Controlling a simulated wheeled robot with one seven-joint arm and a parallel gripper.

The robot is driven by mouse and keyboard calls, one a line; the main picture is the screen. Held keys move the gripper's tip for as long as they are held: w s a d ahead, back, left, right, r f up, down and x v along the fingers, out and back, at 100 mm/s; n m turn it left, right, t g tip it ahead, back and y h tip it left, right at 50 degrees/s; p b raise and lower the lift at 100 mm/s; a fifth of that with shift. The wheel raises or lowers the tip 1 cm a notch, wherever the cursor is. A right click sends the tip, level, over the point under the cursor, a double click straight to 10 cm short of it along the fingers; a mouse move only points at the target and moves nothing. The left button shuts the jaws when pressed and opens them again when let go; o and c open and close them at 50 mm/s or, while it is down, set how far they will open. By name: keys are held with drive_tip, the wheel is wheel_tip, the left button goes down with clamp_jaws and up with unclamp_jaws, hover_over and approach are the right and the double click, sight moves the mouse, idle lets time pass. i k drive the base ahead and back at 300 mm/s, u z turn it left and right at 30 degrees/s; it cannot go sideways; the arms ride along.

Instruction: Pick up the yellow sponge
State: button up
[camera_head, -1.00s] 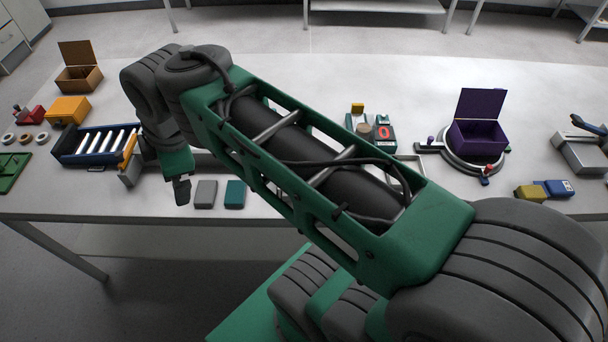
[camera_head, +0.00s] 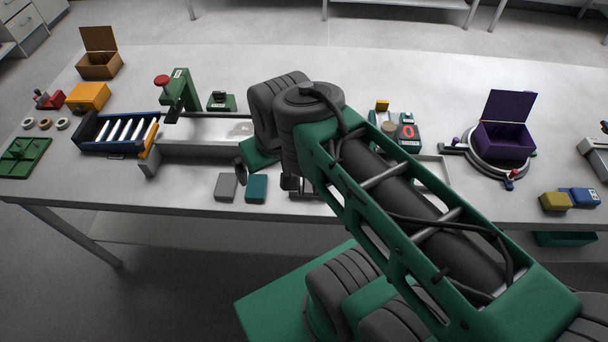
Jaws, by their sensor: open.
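A dull yellow block (camera_head: 555,201), which looks like the yellow sponge, lies near the front edge of the table at the far right, beside a blue block (camera_head: 580,197). My gripper (camera_head: 266,178) is left of the middle of the table, far to the left of the yellow block. It is open, with dark fingers apart, above or near a grey block (camera_head: 226,187) and a teal block (camera_head: 256,189). My arm hides part of the table's middle and right front.
A purple open box (camera_head: 505,138) on a round base stands behind the yellow block. A silver device (camera_head: 597,155) is at the right edge. A roller conveyor (camera_head: 118,134), a long metal housing (camera_head: 200,148) and an orange box (camera_head: 88,96) occupy the left.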

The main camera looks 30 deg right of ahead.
sight(560, 203)
drive_tip(key=z, duration=3.05)
